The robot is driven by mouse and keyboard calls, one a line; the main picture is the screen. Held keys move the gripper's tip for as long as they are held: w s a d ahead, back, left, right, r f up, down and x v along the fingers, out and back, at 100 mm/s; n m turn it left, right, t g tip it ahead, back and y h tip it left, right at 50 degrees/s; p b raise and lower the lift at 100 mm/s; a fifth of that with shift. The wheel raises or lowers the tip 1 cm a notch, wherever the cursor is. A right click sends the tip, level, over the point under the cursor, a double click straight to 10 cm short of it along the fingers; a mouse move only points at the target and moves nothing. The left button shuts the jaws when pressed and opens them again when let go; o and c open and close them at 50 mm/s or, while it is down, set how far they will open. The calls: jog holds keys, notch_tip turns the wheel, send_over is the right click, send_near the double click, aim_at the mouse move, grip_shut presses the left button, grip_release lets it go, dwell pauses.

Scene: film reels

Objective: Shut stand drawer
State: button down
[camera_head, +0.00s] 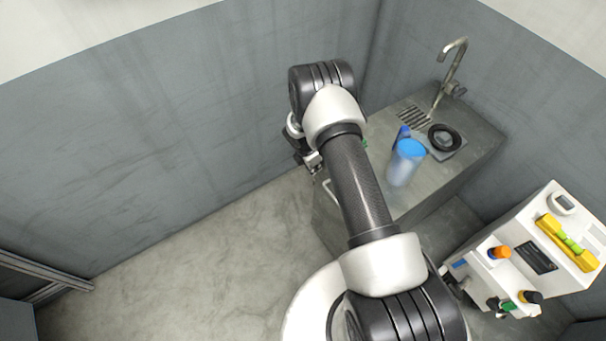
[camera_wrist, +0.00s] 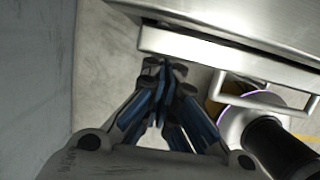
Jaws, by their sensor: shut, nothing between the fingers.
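The stand (camera_head: 322,222) is a grey metal unit with a sink in its top, partly hidden behind my arm in the head view. In the wrist view, the drawer (camera_wrist: 200,51) shows as a pale metal front edge below the stand's top, with a dark gap between them. It seems to stick out a little. Its bar handle (camera_wrist: 268,102) is right of my fingers. My gripper (camera_wrist: 167,70) is shut and empty, its fingertips close to the drawer front; I cannot tell whether they touch. In the head view my gripper (camera_head: 312,163) is left of the stand, near the wall.
A blue-lidded container (camera_head: 407,163), a blue bottle (camera_head: 401,135) and a black round item (camera_head: 444,137) stand on the stand's top by the faucet (camera_head: 449,78). A white unit with bottles and a yellow level (camera_head: 567,243) is at right. Floor at left is clear.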

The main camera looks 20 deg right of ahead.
jog(key=shift+d, duration=0.25)
jog(key=shift+a, duration=0.1)
jog(key=s+a+r+p, duration=0.1)
jog(key=a+r+p, duration=0.1)
jog(key=a+r, duration=0.4)
notch_tip(320, 180, up, 4)
jog(key=shift+s+f, duration=0.15)
jog(key=shift+s, duration=0.2)
jog(key=shift+a, duration=0.1)
